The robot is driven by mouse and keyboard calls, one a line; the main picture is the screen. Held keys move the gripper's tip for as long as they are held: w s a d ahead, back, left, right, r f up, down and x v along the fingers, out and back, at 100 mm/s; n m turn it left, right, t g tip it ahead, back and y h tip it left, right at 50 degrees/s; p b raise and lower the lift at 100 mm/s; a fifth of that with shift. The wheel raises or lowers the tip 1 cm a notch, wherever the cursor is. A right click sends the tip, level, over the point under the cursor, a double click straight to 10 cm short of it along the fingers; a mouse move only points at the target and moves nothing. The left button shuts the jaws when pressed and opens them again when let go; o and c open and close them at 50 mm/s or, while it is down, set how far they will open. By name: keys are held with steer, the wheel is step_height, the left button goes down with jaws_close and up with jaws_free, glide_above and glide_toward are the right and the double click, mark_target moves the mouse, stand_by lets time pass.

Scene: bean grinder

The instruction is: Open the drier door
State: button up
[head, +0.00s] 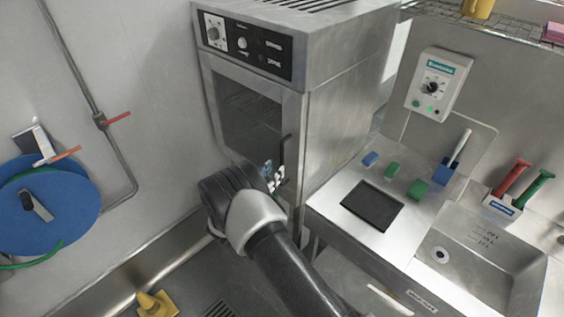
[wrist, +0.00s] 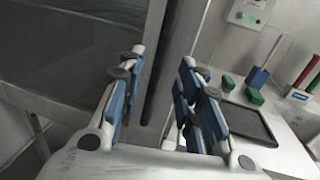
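The drier (head: 345,110) is a steel cabinet with a dark-windowed door (head: 213,70) on its front; the door looks shut. A dark vertical handle (head: 287,150) is on the door's right side. My gripper (head: 273,172) is at the handle's lower part, at the door's lower right. In the wrist view my gripper (wrist: 161,62) is open, its blue-padded fingers apart. The handle (wrist: 162,70) shows in the gap between them, with no clear contact on either finger. The door window (wrist: 60,45) fills the left of that view. My arm hides the door's lower edge.
A steel counter with a black tray (head: 372,205), green and blue blocks (head: 418,189) and a sink (head: 480,255) stands right of the drier. A control box (head: 438,84) hangs behind it. A blue hose reel (head: 45,212) is on the left wall. A yellow object (head: 156,303) is on the floor.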

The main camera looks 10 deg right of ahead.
mark_target(281, 163)
steer(key=x, duration=0.6)
steer(key=shift+w+d, duration=0.15)
steer(key=shift+w, duration=0.05)
jaws_close()
stand_by(0.5)
